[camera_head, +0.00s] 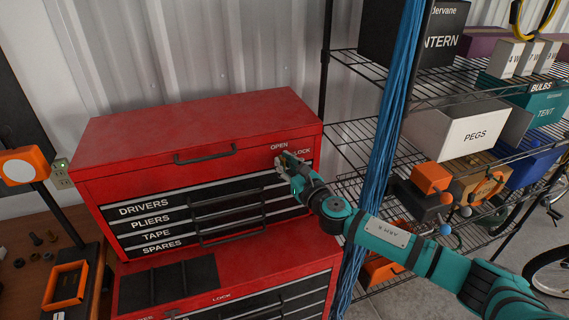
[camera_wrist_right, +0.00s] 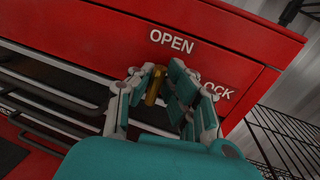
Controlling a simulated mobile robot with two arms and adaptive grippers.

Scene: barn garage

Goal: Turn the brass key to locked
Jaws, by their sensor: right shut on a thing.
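The red tool chest (camera_head: 190,128) stands in the middle of the head view. Its upper right front carries the labels OPEN and LOCK. The brass key (camera_wrist_right: 155,85) shows in the right wrist view, just below the OPEN label (camera_wrist_right: 172,41), its visible part nearly upright and slightly tilted. The LOCK label (camera_wrist_right: 222,91) is to its right, partly covered by a finger. My right gripper (camera_head: 284,164) is at this corner of the chest; in the wrist view its fingers (camera_wrist_right: 156,84) are shut on the key. The key's far end is hidden. My left gripper is out of view.
Drawer handles (camera_head: 228,202) run across the chest front, left of my right gripper. A blue cable bundle (camera_head: 395,110) hangs right of the chest, close by my right arm. A wire shelf with boxes, including a white PEGS box (camera_head: 462,132), stands behind it.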

